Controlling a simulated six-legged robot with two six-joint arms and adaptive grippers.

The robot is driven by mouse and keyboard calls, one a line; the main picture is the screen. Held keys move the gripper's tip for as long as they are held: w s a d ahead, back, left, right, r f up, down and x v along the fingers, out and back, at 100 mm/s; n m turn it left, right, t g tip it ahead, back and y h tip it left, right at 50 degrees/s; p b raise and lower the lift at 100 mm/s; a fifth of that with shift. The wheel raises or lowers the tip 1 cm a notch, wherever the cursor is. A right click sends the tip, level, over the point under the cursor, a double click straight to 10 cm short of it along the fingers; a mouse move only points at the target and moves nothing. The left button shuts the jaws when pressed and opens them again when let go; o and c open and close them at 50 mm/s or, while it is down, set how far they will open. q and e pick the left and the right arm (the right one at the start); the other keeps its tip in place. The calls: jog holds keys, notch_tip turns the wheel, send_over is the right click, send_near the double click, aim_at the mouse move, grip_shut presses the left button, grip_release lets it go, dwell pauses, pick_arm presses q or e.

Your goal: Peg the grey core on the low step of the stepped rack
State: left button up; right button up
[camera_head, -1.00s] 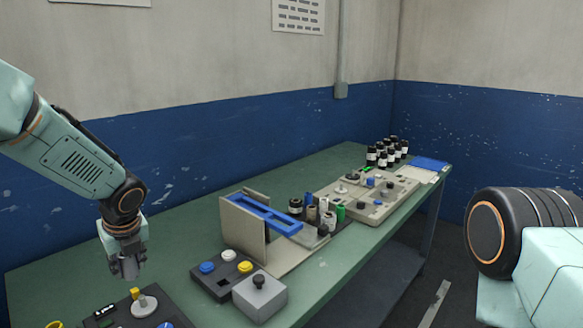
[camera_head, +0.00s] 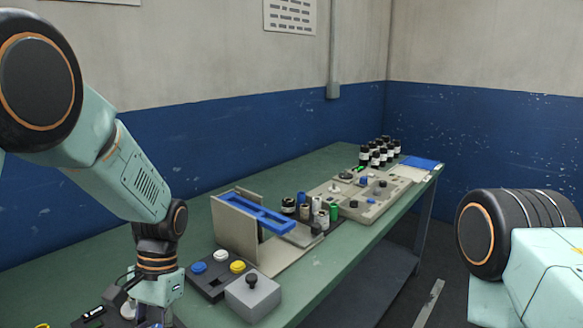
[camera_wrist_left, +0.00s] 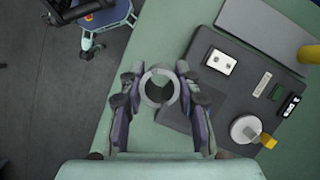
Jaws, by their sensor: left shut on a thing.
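My left gripper (camera_wrist_left: 160,88) is shut on the grey core (camera_wrist_left: 160,70), a hollow grey ring seen end-on between the fingers in the left wrist view. In the head view the left gripper is at the bottom edge, largely cut off, and the core cannot be made out there. Several small rolls, one a green roll (camera_head: 334,213), stand mid-table beyond a beige upright panel (camera_head: 235,228). They seem to be on the stepped rack, but its steps are too small and covered to tell apart. My right gripper is out of view.
A blue frame (camera_head: 262,212) juts from the panel. Nearer are a button box (camera_head: 212,284) and a grey box with a black knob (camera_head: 252,300). A beige machine panel (camera_head: 370,203) and dark bottles (camera_head: 378,155) stand farther back. The green table (camera_head: 320,270) is clear along its front edge.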

pick_arm(q)
jog(key=s+d+n, duration=0.1)
jog(key=s+d+f+n, duration=0.1)
jog(key=s+d+f+n+h+b, duration=0.1)
jog(key=s+d, duration=0.1)
jog(key=shift+s+d+f+b, duration=0.45)
jog(key=shift+s+d+f, duration=0.25)
jog(key=shift+f, duration=0.25)
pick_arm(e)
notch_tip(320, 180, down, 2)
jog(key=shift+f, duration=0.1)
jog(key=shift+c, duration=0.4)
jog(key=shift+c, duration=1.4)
pick_arm(q)
jog(key=shift+s+r, duration=0.1)
jog(key=shift+s, duration=0.05)
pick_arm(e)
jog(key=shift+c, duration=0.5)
